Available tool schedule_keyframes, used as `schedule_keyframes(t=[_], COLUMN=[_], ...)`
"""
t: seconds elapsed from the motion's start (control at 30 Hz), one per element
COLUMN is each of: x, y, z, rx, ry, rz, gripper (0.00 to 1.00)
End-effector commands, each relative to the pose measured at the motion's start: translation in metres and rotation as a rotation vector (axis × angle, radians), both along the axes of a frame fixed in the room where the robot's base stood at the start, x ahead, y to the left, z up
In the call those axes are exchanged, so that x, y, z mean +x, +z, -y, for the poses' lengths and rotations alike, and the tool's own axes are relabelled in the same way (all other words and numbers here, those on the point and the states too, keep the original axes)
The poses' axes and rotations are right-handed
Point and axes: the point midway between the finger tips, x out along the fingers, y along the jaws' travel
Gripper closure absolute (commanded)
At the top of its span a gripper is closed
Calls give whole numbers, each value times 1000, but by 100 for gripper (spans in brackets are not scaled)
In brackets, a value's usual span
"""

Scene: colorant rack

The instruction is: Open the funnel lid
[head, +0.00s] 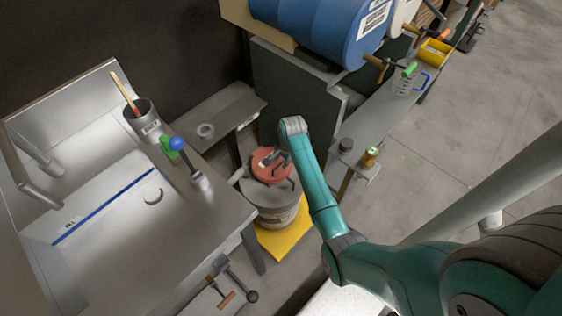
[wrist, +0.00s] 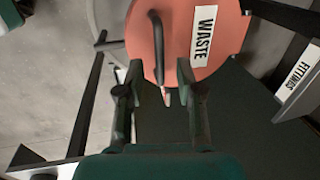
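The funnel lid (head: 266,168) is a round red disc on top of a grey drum (head: 277,212). In the wrist view the lid (wrist: 228,58) fills the upper middle and bears a white "WASTE" label (wrist: 204,36). A dark bar handle (wrist: 157,48) stands out from its face. My gripper (wrist: 159,80) is open, with one finger to each side of the handle's lower end. I see a gap between handle and fingers, and cannot tell how deep the handle sits between them. In the head view my gripper (head: 281,161) is over the lid, partly hidden by my wrist.
The drum stands on a yellow mat (head: 286,236) between a steel bench (head: 180,235) at left and a narrow shelf (head: 385,125) at right. A blue barrel (head: 325,28) lies behind. A "FITTINGS" label (wrist: 298,74) shows at the right in the wrist view.

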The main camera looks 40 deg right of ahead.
Motion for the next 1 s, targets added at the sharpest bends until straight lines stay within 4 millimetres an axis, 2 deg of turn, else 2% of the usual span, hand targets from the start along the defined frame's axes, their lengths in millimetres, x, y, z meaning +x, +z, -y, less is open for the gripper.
schedule_keyframes(t=[0.2,0.47,0.5,0.63,1.0], x=[3,3,3,3,4], y=[-14,-16,-16,-16,-14], z=[0,0,0,0,0], rx=[0,0,0,0,0], ry=[1,1,1,1,1], rz=[0,0,0,0,1], gripper=[64,64,66,99,100])
